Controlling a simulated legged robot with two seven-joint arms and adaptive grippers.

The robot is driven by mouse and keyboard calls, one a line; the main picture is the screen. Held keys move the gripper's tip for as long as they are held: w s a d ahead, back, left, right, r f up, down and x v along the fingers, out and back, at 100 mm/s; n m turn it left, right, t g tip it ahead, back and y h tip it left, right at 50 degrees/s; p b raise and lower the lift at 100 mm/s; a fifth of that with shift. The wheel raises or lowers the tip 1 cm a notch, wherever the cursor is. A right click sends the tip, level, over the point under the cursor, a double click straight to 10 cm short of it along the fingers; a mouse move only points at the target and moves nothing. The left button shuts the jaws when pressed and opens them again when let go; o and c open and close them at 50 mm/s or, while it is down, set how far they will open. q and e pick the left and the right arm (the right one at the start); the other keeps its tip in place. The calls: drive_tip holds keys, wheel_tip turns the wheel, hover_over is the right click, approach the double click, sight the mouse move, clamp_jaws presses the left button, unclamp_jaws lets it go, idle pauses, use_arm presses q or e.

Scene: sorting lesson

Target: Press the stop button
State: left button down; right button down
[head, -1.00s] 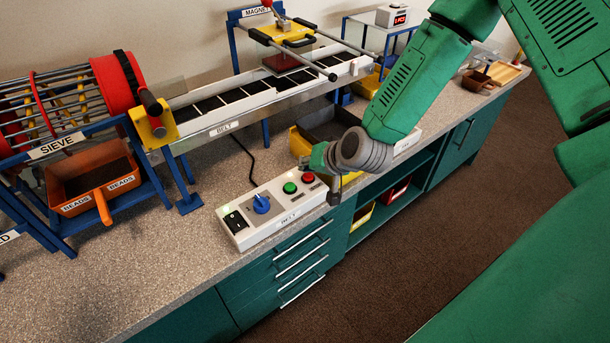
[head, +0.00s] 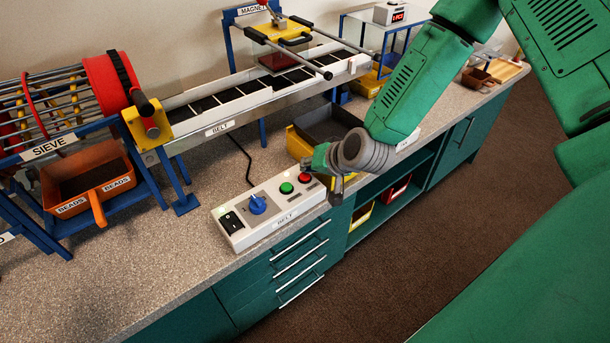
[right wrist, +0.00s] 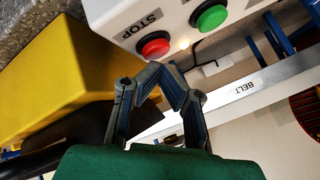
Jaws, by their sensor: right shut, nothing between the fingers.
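The red stop button (head: 305,178) sits on the white control box (head: 240,238) labelled BELT, at its right end. In the right wrist view the red button (right wrist: 153,46) lies beside the word STOP. My right gripper (head: 309,168) is shut and empty, with its fingertips close to the red button. In the right wrist view the fingertips (right wrist: 160,72) show just below the button; I cannot tell whether they touch it. My left gripper is not in view.
A green button (head: 286,188), a blue knob (head: 258,204) and a black switch (head: 231,222) share the box. A yellow bin (head: 299,146) stands behind my right gripper. The belt (head: 240,108) runs behind.

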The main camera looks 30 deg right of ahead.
drive_tip(key=shift+d+f, duration=0.15)
drive_tip(key=shift+d, duration=0.05)
drive_tip(key=shift+a, duration=0.4)
